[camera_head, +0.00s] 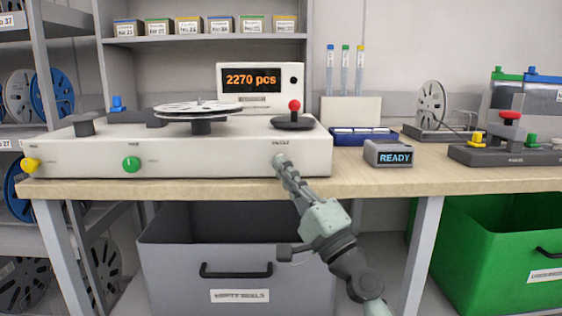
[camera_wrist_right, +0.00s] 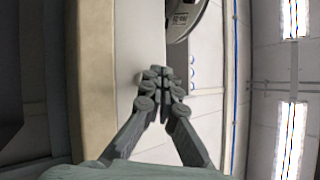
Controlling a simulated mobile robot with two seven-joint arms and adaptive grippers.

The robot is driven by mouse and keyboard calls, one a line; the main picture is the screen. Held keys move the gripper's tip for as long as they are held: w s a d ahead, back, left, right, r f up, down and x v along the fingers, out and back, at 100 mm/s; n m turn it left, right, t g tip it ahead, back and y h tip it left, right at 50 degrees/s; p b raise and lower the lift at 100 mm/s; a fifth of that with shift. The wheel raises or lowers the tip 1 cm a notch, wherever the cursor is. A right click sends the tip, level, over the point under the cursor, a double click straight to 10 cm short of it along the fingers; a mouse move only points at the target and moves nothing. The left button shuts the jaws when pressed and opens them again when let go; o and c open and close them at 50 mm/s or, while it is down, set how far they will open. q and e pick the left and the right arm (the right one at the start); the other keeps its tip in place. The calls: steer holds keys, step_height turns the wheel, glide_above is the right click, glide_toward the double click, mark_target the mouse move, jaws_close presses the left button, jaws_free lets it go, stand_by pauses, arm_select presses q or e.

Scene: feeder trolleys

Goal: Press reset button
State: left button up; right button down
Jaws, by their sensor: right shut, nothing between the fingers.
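The white reel counter (camera_head: 205,158) stands on the bench. Its front panel has a yellow knob (camera_head: 31,165) at the left and a green button (camera_head: 131,164) left of the middle. My right gripper (camera_head: 280,161) is shut and empty, with its fingertips at the right part of the front panel, just below a small label too blurred to read. I cannot tell whether the tips touch the panel. In the right wrist view the closed fingers (camera_wrist_right: 164,77) point at the white panel (camera_wrist_right: 150,48). My left gripper is out of view.
A display (camera_head: 257,84) reads 2270 pcs. A red-topped lever (camera_head: 294,107) and a reel (camera_head: 198,106) sit on the counter. A small READY box (camera_head: 388,153) is to the right. A grey bin (camera_head: 180,255) and a green bin (camera_head: 480,250) stand under the bench.

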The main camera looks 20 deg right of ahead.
steer(key=shift+w, duration=0.25)
steer(key=shift+w+d, duration=0.2)
steer(key=shift+w, duration=0.3)
stand_by(0.7)
steer(key=shift+s, duration=0.15)
steer(key=shift+s+a, duration=0.25)
steer(key=shift+s, duration=0.55)
steer(key=s, duration=0.2)
steer(key=s+a+p, duration=0.1)
steer(key=s, duration=0.1)
steer(key=shift+s+a, duration=0.2)
steer(key=shift+s, duration=0.2)
steer(key=shift+f, duration=0.1)
stand_by(0.4)
